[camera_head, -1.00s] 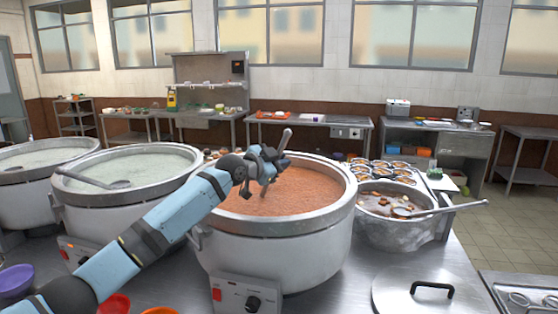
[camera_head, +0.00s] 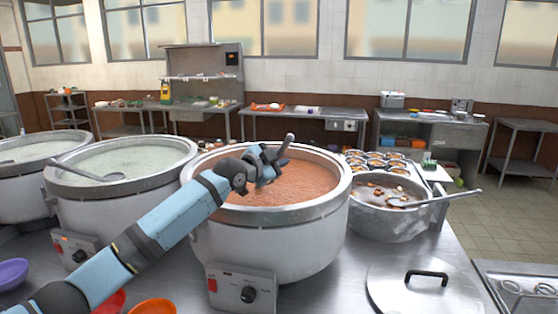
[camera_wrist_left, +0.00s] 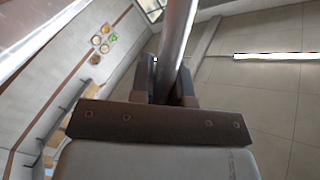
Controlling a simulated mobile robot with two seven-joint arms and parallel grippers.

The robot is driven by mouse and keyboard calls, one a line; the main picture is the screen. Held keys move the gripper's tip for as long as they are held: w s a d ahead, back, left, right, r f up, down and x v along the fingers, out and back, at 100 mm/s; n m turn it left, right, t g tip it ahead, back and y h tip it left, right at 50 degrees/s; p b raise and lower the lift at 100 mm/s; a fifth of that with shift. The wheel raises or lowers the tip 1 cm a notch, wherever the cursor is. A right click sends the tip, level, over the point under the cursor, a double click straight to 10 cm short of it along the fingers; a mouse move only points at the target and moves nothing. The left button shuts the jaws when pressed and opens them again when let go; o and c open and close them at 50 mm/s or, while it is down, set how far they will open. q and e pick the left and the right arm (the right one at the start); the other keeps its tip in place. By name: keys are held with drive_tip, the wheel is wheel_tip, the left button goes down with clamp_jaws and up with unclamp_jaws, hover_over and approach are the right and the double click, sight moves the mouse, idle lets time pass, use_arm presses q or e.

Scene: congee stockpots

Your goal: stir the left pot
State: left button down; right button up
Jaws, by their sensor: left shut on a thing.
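My left gripper (camera_head: 262,166) is shut on the handle of a metal utensil (camera_head: 286,144), above the pot of orange-red congee (camera_head: 272,245). The handle's upper end sticks up from the jaws. The utensil's lower end is hidden by the gripper and arm. In the left wrist view the handle (camera_wrist_left: 178,32) stands between the fingers (camera_wrist_left: 170,85). A second pot, of pale greenish congee (camera_head: 125,212), stands to the left with a ladle (camera_head: 88,173) resting in it. A third pot (camera_head: 25,190) is at the far left edge. My right gripper is out of view.
A smaller pot (camera_head: 385,222) with brown broth and a ladle stands on the right, beside a tray of filled bowls. A lid (camera_head: 400,292) lies on the steel counter at the front right. Purple (camera_head: 12,273) and orange (camera_head: 153,306) bowls are at the front left.

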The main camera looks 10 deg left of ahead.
use_arm(q)
drive_tip(key=shift+r, duration=0.2)
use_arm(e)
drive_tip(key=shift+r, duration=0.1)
use_arm(q)
wheel_tip(320, 180, up, 16)
drive_tip(key=p, duration=1.1)
drive_tip(key=shift+f, duration=0.2)
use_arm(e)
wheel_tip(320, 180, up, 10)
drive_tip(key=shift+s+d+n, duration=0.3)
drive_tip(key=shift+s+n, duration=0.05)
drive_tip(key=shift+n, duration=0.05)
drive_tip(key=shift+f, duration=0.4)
